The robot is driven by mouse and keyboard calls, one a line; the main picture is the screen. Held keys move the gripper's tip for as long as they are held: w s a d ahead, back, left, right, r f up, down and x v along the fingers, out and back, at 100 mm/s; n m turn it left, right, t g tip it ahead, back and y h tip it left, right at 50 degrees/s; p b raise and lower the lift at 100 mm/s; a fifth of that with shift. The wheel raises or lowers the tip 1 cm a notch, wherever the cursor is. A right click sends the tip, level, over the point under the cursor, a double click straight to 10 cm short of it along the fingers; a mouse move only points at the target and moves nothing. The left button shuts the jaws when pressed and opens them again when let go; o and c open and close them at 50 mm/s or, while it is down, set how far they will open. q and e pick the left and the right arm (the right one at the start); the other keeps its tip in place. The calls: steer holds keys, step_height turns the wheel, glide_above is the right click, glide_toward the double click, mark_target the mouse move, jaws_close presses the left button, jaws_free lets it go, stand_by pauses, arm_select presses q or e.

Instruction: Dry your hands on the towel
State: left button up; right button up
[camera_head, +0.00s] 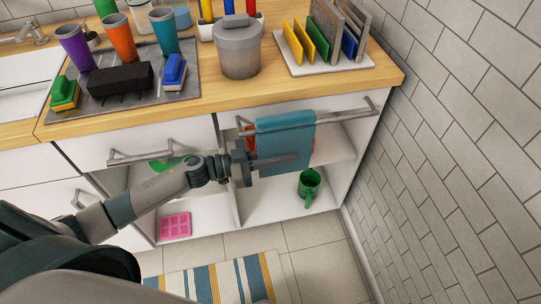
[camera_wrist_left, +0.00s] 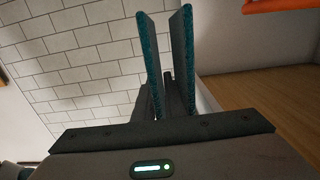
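The blue towel (camera_head: 287,128) hangs folded over the right-hand rail on the front of the counter. In the left wrist view, two upright grey slabs with teal edges (camera_wrist_left: 150,55) stand apart, with a gap between them. They look like towel layers seen edge-on, but I cannot be sure. My left gripper (camera_head: 275,164) is at the towel's lower part, with one grey finger in front of the cloth. The other finger is hidden, so I cannot tell whether the gripper is closed on the cloth. My right gripper is out of view.
A green mug (camera_head: 309,186) and a pink tray (camera_head: 174,226) are in the open cabinet below. A grey canister (camera_head: 238,50) and a dish rack (camera_head: 325,45) stand on the counter. A tiled wall (camera_head: 450,150) closes the right side.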

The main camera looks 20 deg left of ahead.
arm_select(q)
steer(key=shift+w+d, duration=0.15)
steer(key=shift+d, duration=0.15)
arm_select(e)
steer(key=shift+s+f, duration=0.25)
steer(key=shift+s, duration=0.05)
arm_select(q)
jaws_close()
steer(key=shift+o, duration=2.2)
jaws_free()
steer(key=shift+a, duration=0.15)
